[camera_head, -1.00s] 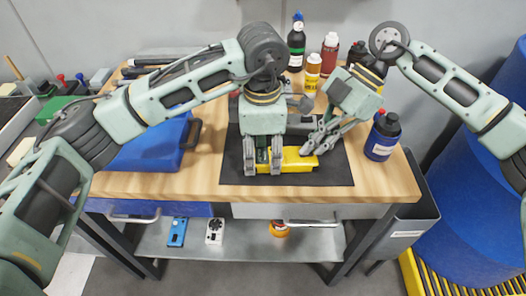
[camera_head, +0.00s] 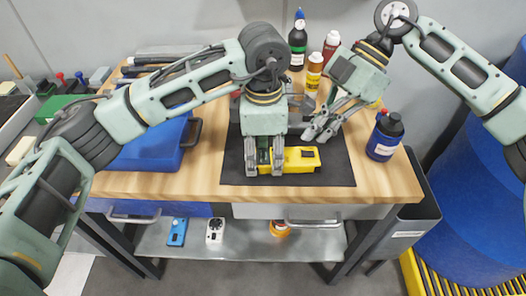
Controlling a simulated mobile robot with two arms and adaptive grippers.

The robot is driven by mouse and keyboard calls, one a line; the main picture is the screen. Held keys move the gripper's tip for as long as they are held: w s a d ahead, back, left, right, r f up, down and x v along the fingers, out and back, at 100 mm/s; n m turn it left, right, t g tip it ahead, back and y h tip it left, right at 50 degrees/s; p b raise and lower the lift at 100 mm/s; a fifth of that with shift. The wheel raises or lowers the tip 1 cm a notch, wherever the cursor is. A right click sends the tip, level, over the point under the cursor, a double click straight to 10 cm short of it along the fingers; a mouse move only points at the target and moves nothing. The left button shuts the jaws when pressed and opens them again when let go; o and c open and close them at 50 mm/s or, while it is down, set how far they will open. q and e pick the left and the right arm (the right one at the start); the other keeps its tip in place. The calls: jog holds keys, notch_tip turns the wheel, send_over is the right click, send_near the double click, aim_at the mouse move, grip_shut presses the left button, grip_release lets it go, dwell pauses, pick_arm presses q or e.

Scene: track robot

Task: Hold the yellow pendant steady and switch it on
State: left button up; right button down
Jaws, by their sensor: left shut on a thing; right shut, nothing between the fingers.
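The yellow pendant (camera_head: 298,160) lies on a dark mat (camera_head: 330,172) on the wooden workbench. It has dark buttons on its upper face near its right end. My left gripper (camera_head: 264,170) points straight down and is shut on the pendant's left part, its fingers hiding that part. My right gripper (camera_head: 308,137) is shut and empty. Its fingertips are just behind the pendant's right part, apart from it. I cannot tell from the picture whether the pendant is on.
A blue case (camera_head: 150,150) lies left of the mat. A grey bin (camera_head: 412,205) hangs at the bench's right side. The mat's front right is clear.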

dwell(0.3)
pick_arm(q)
jog(key=o, duration=1.6)
jog(key=shift+o, duration=0.2)
